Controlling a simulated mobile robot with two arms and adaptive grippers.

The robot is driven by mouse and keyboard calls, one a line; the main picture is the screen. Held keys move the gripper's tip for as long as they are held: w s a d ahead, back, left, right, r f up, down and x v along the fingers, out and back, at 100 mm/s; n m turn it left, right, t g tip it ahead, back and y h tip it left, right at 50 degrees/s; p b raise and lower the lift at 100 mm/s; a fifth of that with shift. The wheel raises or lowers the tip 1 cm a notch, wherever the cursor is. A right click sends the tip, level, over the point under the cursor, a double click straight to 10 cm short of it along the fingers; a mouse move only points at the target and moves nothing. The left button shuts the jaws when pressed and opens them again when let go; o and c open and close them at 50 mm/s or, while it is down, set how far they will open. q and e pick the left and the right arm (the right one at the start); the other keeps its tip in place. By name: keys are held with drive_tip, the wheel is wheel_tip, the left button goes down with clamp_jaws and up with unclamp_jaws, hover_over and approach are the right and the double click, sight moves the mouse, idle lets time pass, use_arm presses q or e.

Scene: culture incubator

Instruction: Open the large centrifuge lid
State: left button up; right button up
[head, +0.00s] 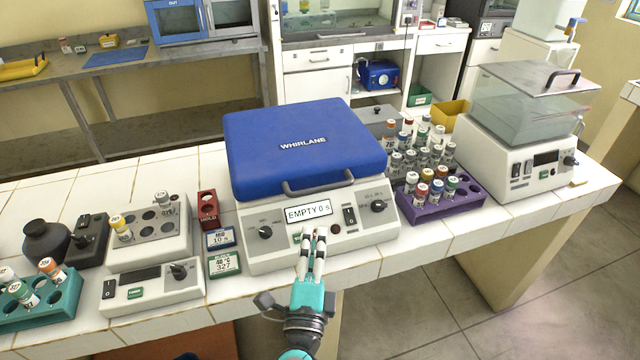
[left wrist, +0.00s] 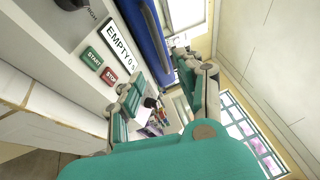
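The large centrifuge (head: 360,230) stands on the white tiled bench, its blue lid (head: 290,130) marked WHIRLANE and down flat on the body. A grey bar handle (head: 318,187) runs along the lid's front edge. The front display (head: 309,211) reads "EMPTY 0 s". My left gripper (head: 312,236) is in front of the panel, just below the display and below the handle, its fingers apart with nothing between them. The left wrist view shows the parted fingers (left wrist: 165,88), the blue lid's edge (left wrist: 152,35) and the START and STOP buttons (left wrist: 99,66). My right gripper is not in view.
Right of the centrifuge are a purple tube rack (head: 440,208), more capped tubes and a clear-lidded device (head: 520,140). To the left stand a red holder (head: 208,210), small signs, a tube block (head: 150,235) and a teal rack (head: 45,305). The space above the blue lid is clear.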

sight(320, 187)
use_arm(q)
drive_tip(key=p+x, duration=0.3)
drive_tip(key=x, duration=1)
drive_tip(key=shift+w, duration=0.2)
drive_tip(key=shift+c, duration=0.4)
drive_tip(key=shift+f, duration=0.1)
clamp_jaws()
